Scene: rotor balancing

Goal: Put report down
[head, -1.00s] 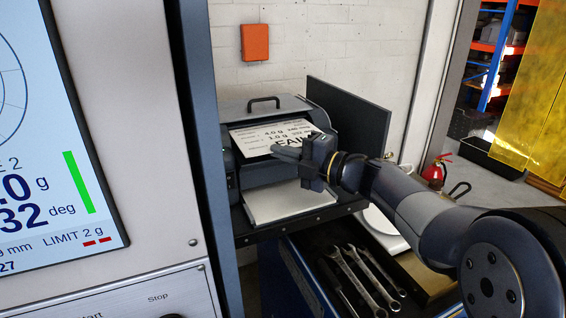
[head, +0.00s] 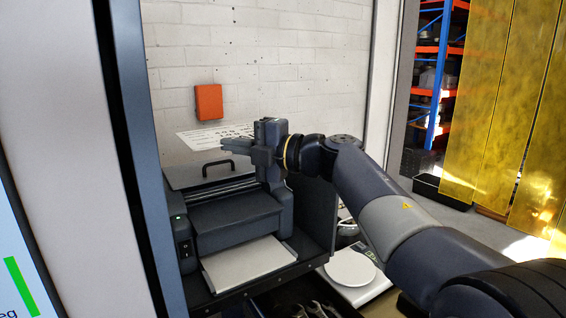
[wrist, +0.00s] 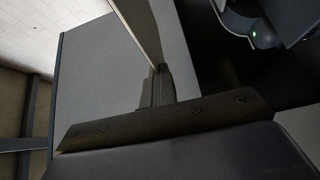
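The report is a white printed sheet (head: 212,136), held nearly level above the back of the printer (head: 235,212). My gripper (head: 254,149) is shut on the sheet's right edge, with its fingers pointing left. In the wrist view the fingers (wrist: 162,84) pinch the sheet, which shows nearly edge-on as a thin pale strip (wrist: 137,30). The sheet touches nothing else that I can see. Its print is too small to read from here.
The printer's pale front tray (head: 248,263) is empty. A round-plated scale (head: 350,266) stands lower, right of the printer. A dark panel stands beside the printer. An orange box (head: 209,102) hangs on the white brick wall. A machine's frame (head: 135,160) fills the left side.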

